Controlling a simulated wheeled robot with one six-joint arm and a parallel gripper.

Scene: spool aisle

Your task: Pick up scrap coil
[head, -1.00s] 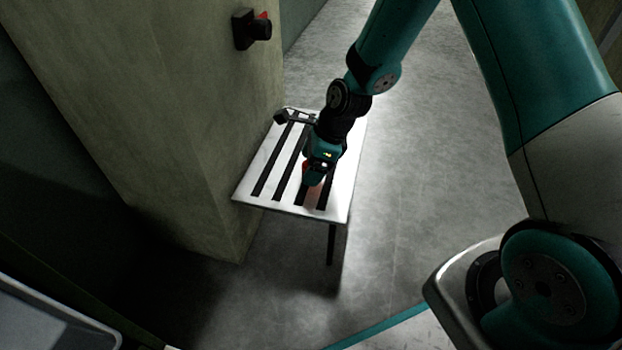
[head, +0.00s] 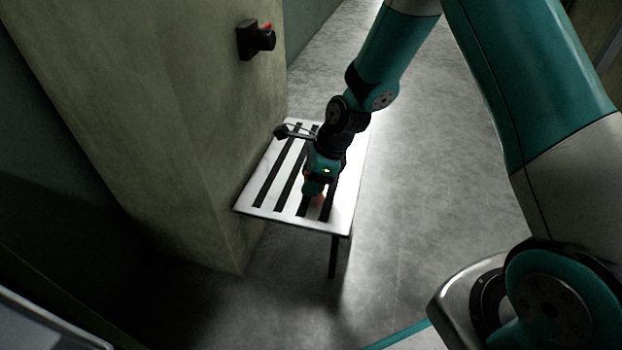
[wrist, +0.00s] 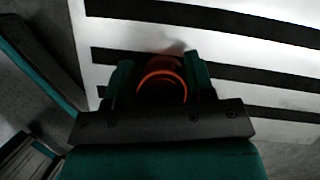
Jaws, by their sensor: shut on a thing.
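The scrap coil (wrist: 162,78) shows in the wrist view as a copper-orange ring between my two gripper fingers. My gripper (wrist: 160,85) is shut on it, one finger on each side. In the head view my gripper (head: 316,188) points down over the slatted white table (head: 272,207). A little of the orange coil (head: 319,200) shows beside the fingertips, mostly hidden by the gripper. I cannot tell whether the coil still touches the tabletop.
The table has dark slots and stands against a thick concrete pillar (head: 170,110). A black switch box with a red part (head: 256,40) is fixed to the pillar. Open grey floor (head: 430,180) lies to the right of the table.

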